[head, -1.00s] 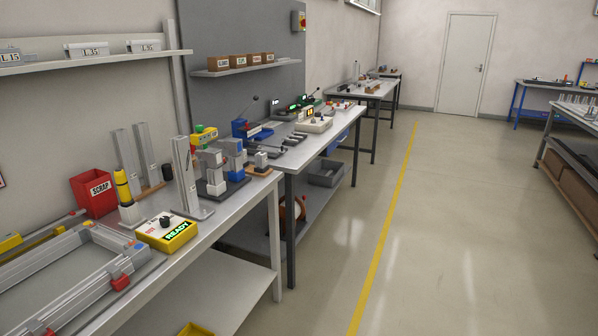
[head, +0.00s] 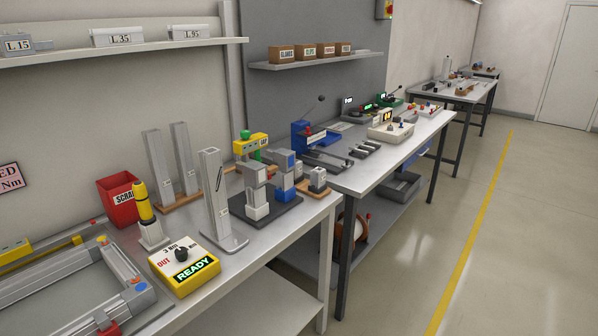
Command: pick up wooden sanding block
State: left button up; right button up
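I cannot make out the wooden sanding block with certainty. A small wood-coloured piece (head: 464,90) lies on the far bench (head: 437,88) along the wall, too small to identify. Neither of my grippers is in view.
The near bench (head: 290,232) holds an aluminium frame (head: 60,293), a red SCRAP bin (head: 119,200), a yellow READY box (head: 184,264) and upright metal posts. A middle bench (head: 385,165) carries tools and devices. Open floor (head: 420,270) with a yellow line (head: 478,220) lies to the right.

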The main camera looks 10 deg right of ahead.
aim_at(272, 169)
jog(key=z, duration=0.6)
jog(key=i+l+z, duration=0.2)
jog(key=z, duration=0.15)
jog(key=i+l+z, duration=0.1)
jog(key=i+z, duration=0.6)
jog(key=i, duration=2.1)
jog(key=i+l+u, duration=0.1)
jog(key=i+u, duration=0.15)
jog(key=i, duration=0.25)
jog(key=i+l+u, duration=0.25)
jog(key=i, duration=0.2)
jog(key=i+l+u, duration=0.2)
jog(key=i, duration=0.3)
